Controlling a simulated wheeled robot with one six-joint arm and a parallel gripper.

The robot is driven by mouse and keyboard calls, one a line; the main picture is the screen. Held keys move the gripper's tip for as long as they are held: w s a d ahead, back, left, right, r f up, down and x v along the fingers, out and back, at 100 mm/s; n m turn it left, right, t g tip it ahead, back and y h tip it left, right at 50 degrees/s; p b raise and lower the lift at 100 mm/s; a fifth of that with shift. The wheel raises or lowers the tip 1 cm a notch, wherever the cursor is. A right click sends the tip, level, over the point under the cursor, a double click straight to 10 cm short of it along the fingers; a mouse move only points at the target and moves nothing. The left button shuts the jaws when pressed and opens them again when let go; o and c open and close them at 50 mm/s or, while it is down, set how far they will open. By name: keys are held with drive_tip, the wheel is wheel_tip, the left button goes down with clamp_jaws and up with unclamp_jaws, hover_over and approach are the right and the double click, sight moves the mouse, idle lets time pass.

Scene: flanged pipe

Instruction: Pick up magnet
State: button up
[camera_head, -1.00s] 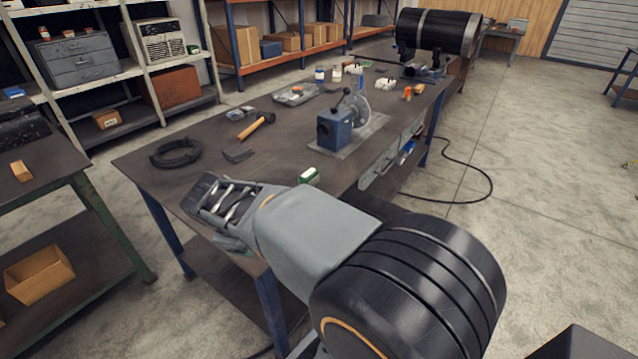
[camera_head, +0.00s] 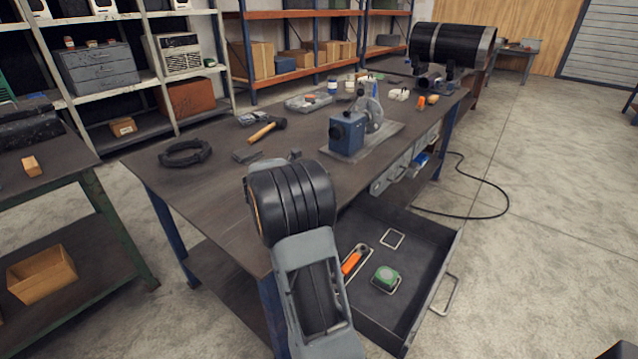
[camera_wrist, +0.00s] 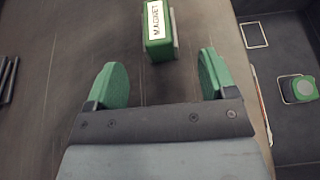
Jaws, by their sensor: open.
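The magnet (camera_wrist: 158,30) is a small green block with a white label reading MAGNET. It lies on the dark workbench top (camera_wrist: 60,40) in the wrist view, just beyond my fingertips and roughly between their lines. My gripper (camera_wrist: 163,80) is open, its two green finger pads wide apart with nothing between them. A gap shows between the pads and the magnet. In the head view my arm hides the magnet and the gripper's fingers.
An open drawer (camera_head: 440,285) below the bench edge holds an orange-handled tool (camera_head: 352,262) and a green-and-grey item (camera_head: 387,277). On the bench are a blue machine (camera_head: 347,133), a hammer (camera_head: 265,130) and a black coil (camera_head: 185,153).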

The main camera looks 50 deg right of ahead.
drive_tip(key=shift+x, duration=3.4)
drive_tip(key=c, duration=1.2)
drive_tip(key=shift+r, duration=0.1)
drive_tip(key=shift+c, duration=0.3)
drive_tip(key=shift+r, duration=0.15)
